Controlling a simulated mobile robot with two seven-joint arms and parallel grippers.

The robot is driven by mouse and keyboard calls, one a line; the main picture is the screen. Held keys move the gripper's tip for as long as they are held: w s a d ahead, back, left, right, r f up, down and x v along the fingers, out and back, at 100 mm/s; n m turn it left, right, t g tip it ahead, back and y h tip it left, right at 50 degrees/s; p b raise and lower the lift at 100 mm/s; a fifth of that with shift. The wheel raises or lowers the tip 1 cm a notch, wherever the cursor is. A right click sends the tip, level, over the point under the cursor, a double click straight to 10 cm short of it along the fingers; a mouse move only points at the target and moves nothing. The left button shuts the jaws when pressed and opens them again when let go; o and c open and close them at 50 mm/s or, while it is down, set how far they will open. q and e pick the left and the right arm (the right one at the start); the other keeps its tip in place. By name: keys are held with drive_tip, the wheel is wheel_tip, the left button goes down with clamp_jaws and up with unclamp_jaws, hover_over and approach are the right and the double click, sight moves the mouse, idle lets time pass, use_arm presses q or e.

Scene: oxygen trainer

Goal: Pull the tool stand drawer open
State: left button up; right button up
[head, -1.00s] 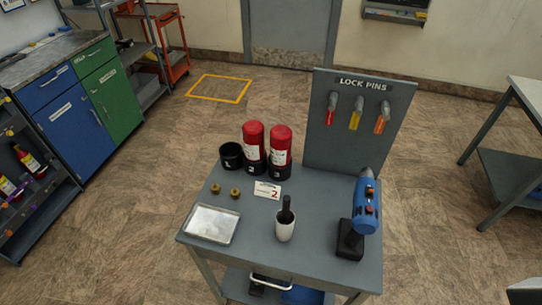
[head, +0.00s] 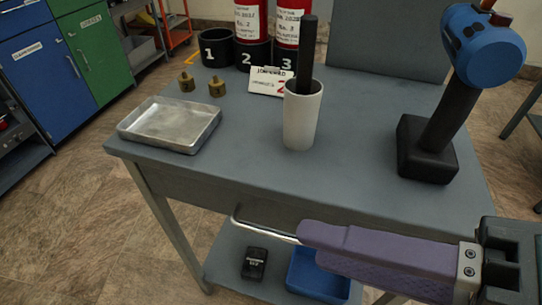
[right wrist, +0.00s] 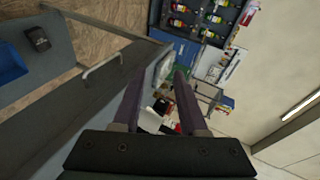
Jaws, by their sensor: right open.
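The grey tool stand (head: 240,168) stands in front of me, with its drawer front (head: 190,188) under the top edge. The drawer looks shut. Its pale bar handle (head: 262,230) sticks out from the front, partly hidden in the head view by my right gripper (head: 308,232). The handle also shows in the right wrist view (right wrist: 101,69), left of both fingers. My right gripper (right wrist: 160,76) is open, with nothing seen between its purple fingers. It reaches in from the right, near the handle's right end. I cannot tell whether they touch. My left gripper is out of view.
On the stand's top are a metal tray (head: 172,122), a white cup (head: 302,118) with a dark rod, brass pieces, red cylinders in black holders and a blue drill (head: 428,145). A lower shelf holds a blue bin (head: 318,277) and a small black item (head: 254,263).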

sight(272, 233)
drive_tip(key=w+d+f+m+t+y+b, duration=0.1)
drive_tip(key=w+f+m+t+b, duration=0.15)
drive_tip(key=f+b, duration=0.65)
drive_tip(key=w+d+f+m+t+y+b, duration=0.15)
drive_tip(key=f+m+b, duration=0.25)
drive_tip(key=f+b, duration=0.45)
drive_tip(key=shift+n+h, duration=0.25)
drive_tip(key=shift+h, duration=0.2)
drive_tip(key=x, duration=0.7)
drive_tip(key=r+x, duration=0.1)
drive_tip(key=x, duration=0.2)
drive_tip(key=shift+w+f+b, duration=0.15)
drive_tip(key=shift+w+b, duration=0.15)
drive_tip(key=shift+b, duration=0.05)
drive_tip(key=shift+c, duration=0.4)
clamp_jaws()
